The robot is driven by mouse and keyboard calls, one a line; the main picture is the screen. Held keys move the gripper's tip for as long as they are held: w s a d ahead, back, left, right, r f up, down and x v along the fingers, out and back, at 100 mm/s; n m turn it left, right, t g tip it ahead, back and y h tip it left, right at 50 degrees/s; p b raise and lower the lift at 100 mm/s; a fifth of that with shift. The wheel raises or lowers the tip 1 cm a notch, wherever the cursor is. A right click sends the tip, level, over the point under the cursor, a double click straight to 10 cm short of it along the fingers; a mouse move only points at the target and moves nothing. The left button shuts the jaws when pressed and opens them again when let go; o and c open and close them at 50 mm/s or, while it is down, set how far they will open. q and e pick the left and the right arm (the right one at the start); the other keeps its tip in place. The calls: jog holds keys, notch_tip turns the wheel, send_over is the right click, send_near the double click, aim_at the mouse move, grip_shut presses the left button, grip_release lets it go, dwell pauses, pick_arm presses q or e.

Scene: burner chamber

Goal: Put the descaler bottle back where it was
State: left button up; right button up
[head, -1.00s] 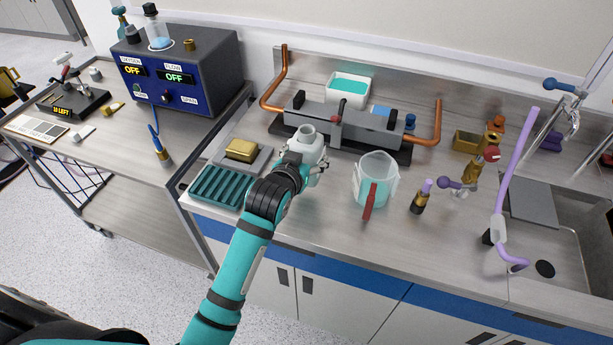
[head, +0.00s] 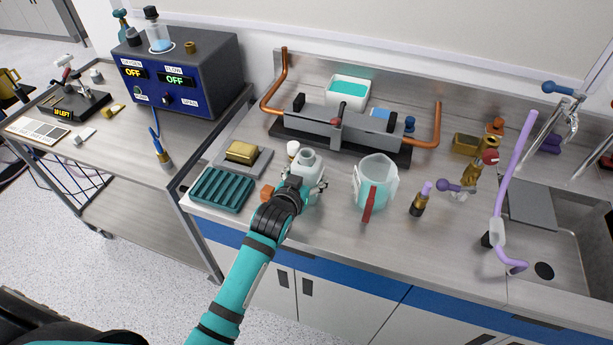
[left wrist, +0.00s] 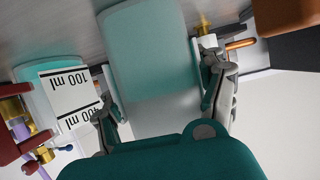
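The descaler bottle (head: 310,166), pale with an open neck, stands roughly upright over the front part of the steel counter (head: 330,215). My left gripper (head: 304,184) is around its body. In the left wrist view the bottle (left wrist: 150,55) shows a broad teal face between the two fingers of my left gripper (left wrist: 160,95), which are closed against its sides. I cannot tell whether its base touches the counter. A small white cap-like piece (head: 293,148) is just behind the bottle. My right gripper is in neither view.
A measuring jug (head: 378,180) with a red handle stands right of the bottle. The burner assembly (head: 350,135) with copper pipes is behind. A sink (head: 550,235) is far right.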

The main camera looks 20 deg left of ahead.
pick_arm(q)
jog(key=o, duration=0.5)
jog(key=shift+r, duration=0.1)
jog(key=b+v, duration=0.1)
jog(key=v, duration=1.1)
jog(key=shift+a+r, duration=0.1)
